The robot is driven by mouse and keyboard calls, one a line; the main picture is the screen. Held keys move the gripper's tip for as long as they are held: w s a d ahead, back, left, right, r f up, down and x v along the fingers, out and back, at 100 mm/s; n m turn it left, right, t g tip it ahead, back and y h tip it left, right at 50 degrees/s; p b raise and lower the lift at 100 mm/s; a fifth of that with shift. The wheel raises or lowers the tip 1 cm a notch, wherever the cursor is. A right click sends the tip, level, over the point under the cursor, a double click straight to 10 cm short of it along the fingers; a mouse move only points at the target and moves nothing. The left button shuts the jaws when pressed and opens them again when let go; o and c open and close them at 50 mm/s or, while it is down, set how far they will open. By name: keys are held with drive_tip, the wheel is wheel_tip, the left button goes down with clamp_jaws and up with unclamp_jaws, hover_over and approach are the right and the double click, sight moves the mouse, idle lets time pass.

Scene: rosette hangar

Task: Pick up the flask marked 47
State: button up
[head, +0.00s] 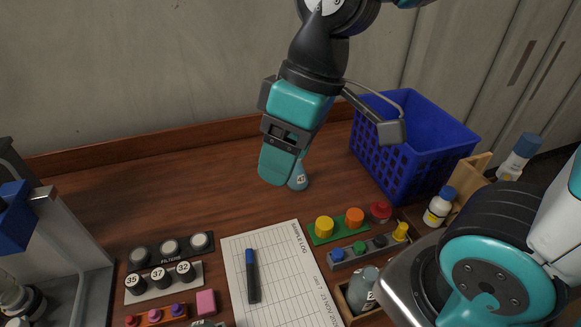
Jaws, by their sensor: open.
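A small blue-grey flask (299,181) stands on the wooden desk near the middle of the head view. Its round white label starts with a 4; the second digit is too small to read surely. My gripper (280,168) points down at the flask from above, its jaws open. The near teal finger overlaps the flask's left side in the picture and hides part of it. The other finger is hidden, so I cannot tell whether the flask is between the jaws or behind them.
A blue crate (425,150) stands right of the flask. In front lie a sample log sheet (285,265) with a marker (252,275), a green tray (339,227) and a filter rack (170,250). A grey bottle (362,288) sits lower right. Desk left of the flask is clear.

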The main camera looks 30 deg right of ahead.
drive_tip(key=w+d+f+n+h+b, duration=0.1)
drive_tip(key=w+d, duration=0.2)
drive_tip(key=w, duration=0.3)
drive_tip(key=w+d+f+n, duration=0.1)
drive_tip(key=w+d+f, duration=0.1)
drive_tip(key=w, duration=0.4)
drive_tip(key=n+h+p, duration=0.2)
drive_tip(key=n+h, duration=0.1)
hover_over(298, 168)
drive_tip(key=w, duration=0.1)
drive_tip(key=f, duration=1.8)
drive_tip(key=shift+d+f, duration=0.3)
drive_tip(key=shift+f, duration=0.05)
drive_tip(key=shift+w+f+p, duration=0.2)
drive_tip(key=shift+f+p, duration=1.05)
drive_tip(key=shift+f, duration=1.9)
drive_tip(key=shift+d, duration=0.1)
clamp_jaws()
